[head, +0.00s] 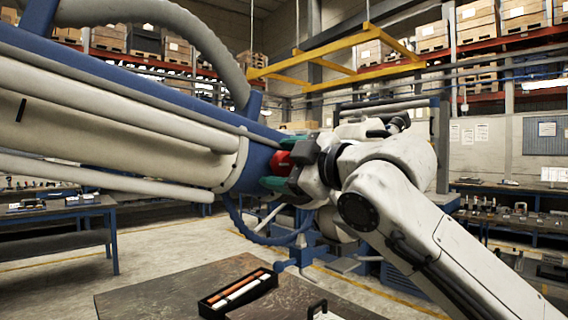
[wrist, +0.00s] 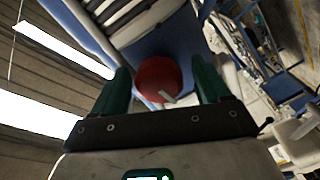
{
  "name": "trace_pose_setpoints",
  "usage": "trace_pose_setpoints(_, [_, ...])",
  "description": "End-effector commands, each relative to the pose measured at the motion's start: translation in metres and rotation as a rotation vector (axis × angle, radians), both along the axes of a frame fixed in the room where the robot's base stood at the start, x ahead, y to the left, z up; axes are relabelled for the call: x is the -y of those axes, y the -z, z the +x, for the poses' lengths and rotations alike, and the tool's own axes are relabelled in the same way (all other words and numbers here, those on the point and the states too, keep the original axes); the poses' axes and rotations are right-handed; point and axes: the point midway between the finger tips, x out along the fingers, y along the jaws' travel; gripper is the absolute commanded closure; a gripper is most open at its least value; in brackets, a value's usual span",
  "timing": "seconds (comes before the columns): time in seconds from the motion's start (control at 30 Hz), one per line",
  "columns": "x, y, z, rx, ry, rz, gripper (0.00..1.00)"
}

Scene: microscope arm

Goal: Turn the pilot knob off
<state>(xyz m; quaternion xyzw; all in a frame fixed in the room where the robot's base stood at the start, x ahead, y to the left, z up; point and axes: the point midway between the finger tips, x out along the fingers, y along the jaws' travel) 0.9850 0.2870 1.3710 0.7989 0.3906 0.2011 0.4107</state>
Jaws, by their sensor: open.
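The red round pilot knob (head: 284,162) sits on the blue end of a large white-and-blue machine arm (head: 120,120). In the wrist view the knob (wrist: 156,76) shows a small pale pointer mark near its lower edge, slanting down and right. My gripper (head: 274,164) is at the knob, with its green fingers above and below it. In the wrist view my gripper (wrist: 162,70) is open, with one finger on each side of the knob. Narrow gaps seem to show between fingers and knob; I cannot tell whether either touches.
A dark table (head: 170,290) below holds an open black box (head: 238,292) with white and orange sticks. A grey hose (head: 200,35) curves over the machine arm. A yellow frame (head: 340,60) hangs behind. Workbenches (head: 60,212) and stocked shelves line the hall.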

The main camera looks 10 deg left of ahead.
Motion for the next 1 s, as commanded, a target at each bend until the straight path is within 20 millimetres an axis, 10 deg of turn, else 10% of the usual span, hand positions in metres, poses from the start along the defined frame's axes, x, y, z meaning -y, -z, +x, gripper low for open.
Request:
trace_pose_setpoints(0.63, [0.0004, 0.0004, -0.0002, -0.002, 0.000, 0.000, 0.77])
trace_pose_setpoints(1.0, [-0.0004, 0.0000, 0.0000, -0.051, -0.001, 0.036, 0.78])
